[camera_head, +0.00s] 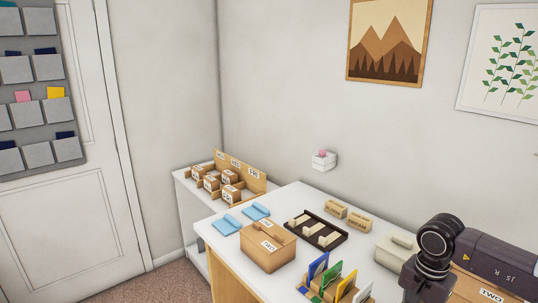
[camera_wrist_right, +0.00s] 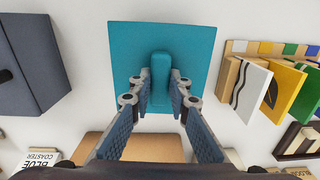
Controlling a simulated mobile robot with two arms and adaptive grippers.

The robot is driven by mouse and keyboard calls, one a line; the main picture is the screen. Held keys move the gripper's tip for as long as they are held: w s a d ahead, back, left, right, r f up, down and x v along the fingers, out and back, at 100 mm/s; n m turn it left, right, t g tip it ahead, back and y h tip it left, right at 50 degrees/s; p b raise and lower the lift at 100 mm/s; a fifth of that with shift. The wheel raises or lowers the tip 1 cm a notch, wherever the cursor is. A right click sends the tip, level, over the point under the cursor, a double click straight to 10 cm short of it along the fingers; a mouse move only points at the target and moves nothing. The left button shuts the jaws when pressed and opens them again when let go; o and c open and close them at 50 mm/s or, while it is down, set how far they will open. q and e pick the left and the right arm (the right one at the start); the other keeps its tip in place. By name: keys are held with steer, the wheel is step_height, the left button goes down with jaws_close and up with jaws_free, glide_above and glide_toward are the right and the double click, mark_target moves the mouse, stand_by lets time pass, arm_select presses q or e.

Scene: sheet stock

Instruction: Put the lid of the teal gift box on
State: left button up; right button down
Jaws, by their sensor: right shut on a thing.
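In the right wrist view a flat, square teal lid (camera_wrist_right: 190,45) with a raised bar handle (camera_wrist_right: 160,68) lies beyond my fingers. My right gripper (camera_wrist_right: 160,92) is shut on this handle, one finger on each side. The lid hides whatever is under it, so I cannot tell whether it rests on the teal box or hangs above the table. No teal box body shows in either view. In the head view only my dark right arm shows at the lower right; its fingertips are out of sight. My left gripper is not in view.
The white table (camera_head: 310,194) holds a cardboard box (camera_head: 268,250), two light blue pieces (camera_head: 227,226), a dark slotted tray (camera_head: 316,233) and a card rack (camera_head: 335,282). A dark box (camera_wrist_right: 30,60) stands left of the lid; the rack's coloured cards (camera_wrist_right: 287,85) stand right.

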steer(key=shift+r, duration=0.1)
stand_by(0.3)
steer(key=shift+r+p, duration=1.15)
steer(key=shift+r, duration=0.8)
steer(key=shift+f, duration=0.1)
steer(key=shift+f+b, duration=1.55)
steer(key=shift+f, duration=0.15)
steer(key=shift+f+b, duration=0.15)
steer(key=shift+b, duration=0.45)
stand_by(0.6)
steer(key=c, duration=1.3)
jaws_free()
steer(key=shift+o, duration=0.2)
